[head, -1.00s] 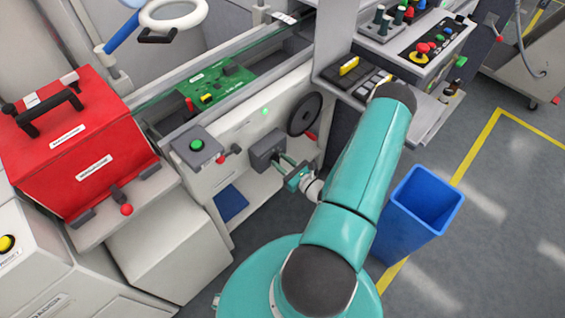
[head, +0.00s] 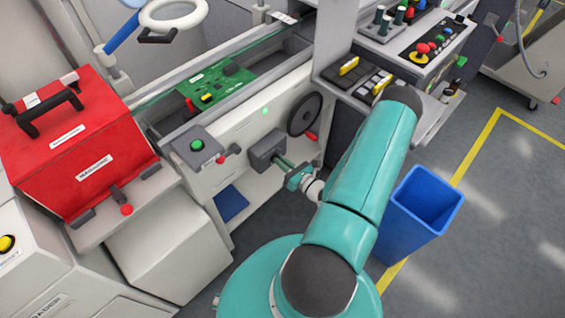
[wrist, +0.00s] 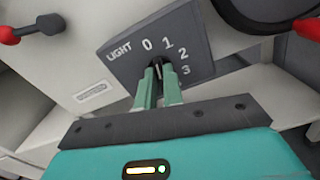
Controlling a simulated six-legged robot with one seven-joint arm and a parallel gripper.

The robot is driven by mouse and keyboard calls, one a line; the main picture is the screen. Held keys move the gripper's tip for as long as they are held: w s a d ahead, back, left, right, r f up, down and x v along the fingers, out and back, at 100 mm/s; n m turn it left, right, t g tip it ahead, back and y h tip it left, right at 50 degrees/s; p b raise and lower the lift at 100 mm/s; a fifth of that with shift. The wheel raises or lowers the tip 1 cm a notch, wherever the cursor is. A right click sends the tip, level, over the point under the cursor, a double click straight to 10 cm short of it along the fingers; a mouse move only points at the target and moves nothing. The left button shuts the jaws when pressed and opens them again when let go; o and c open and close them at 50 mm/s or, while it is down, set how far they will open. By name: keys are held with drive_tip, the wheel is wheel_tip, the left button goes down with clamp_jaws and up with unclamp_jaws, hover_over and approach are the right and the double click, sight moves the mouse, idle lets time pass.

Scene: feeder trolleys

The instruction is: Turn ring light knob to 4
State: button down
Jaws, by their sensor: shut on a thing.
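The ring light knob (wrist: 158,70) is a small dark knob on a grey panel (wrist: 192,47) marked LIGHT with 0, 1, 2 and 3 in view; no 4 shows. My gripper (wrist: 159,76) is shut on the knob, one teal finger on each side. The fingers cover most of the knob, so I cannot tell which number it points at. In the head view the dark control box (head: 266,150) sits on the white machine front, with my gripper (head: 281,161) reaching it from the right. The white ring light (head: 190,22) is at the top left.
A black handwheel (head: 304,114) is just right of the box. A green button box (head: 197,147) and a red-tipped lever (head: 222,159) are at its left. A red case (head: 100,155) stands further left. A blue bin (head: 409,240) is on the floor at right.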

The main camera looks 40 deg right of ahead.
drive_tip(key=m, duration=1.9)
drive_tip(key=f+m, duration=0.1)
drive_tip(key=m, duration=0.9)
drive_tip(key=shift+s, duration=0.1)
idle(0.4)
drive_tip(key=c, duration=1.5)
unclamp_jaws()
drive_tip(key=shift+r, duration=0.1)
